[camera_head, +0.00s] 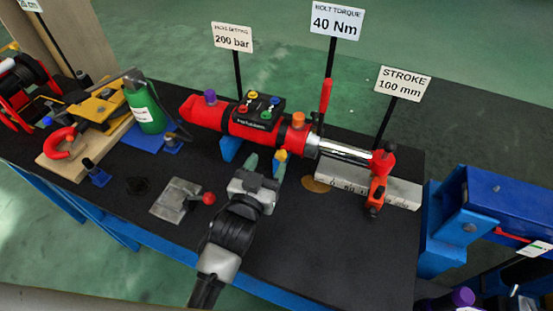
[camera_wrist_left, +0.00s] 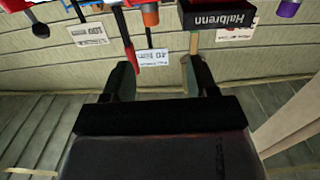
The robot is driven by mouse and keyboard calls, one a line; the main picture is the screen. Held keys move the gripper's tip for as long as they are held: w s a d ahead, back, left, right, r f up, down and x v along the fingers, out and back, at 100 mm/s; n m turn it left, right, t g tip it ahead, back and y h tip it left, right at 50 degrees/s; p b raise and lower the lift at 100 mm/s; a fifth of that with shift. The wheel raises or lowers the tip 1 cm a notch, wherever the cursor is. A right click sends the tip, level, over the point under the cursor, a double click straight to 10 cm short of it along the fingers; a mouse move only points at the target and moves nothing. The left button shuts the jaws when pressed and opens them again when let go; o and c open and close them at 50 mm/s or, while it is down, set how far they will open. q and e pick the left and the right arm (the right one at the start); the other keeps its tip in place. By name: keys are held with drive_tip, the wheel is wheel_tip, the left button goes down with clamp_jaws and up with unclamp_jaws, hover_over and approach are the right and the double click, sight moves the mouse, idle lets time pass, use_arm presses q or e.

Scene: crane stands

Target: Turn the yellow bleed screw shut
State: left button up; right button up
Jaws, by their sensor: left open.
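The yellow bleed screw (camera_head: 252,95) appears to be the yellow knob on the black block (camera_head: 262,122) atop the red cylinder (camera_head: 205,112). Red, green and blue knobs sit beside it. My left gripper (camera_head: 266,164) is open, in front of the cylinder and apart from the block. Another small yellow piece (camera_head: 282,155) shows at its right fingertip; I cannot tell whether they touch. In the left wrist view, my left gripper (camera_wrist_left: 165,75) has nothing clearly between its fingers. The block (camera_wrist_left: 220,14) shows upside down there, and its knobs cannot be made out.
Signs on posts stand behind the cylinder: 200 bar (camera_head: 232,38), 40 Nm (camera_head: 336,20) and 100 mm (camera_head: 402,84). A green bottle (camera_head: 146,112) stands left. A grey metal plate (camera_head: 176,201) with a red ball lies on the dark bench. The front right of the bench is clear.

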use_arm(q)
approach(280, 158)
drive_tip(key=w, duration=0.1)
drive_tip(key=p+x, duration=0.1)
drive_tip(key=x, duration=0.6)
drive_tip(key=shift+w+d, duration=0.25)
drive_tip(key=shift+w, duration=0.05)
drive_tip(key=shift+c, duration=0.3)
drive_tip(key=c, duration=0.9)
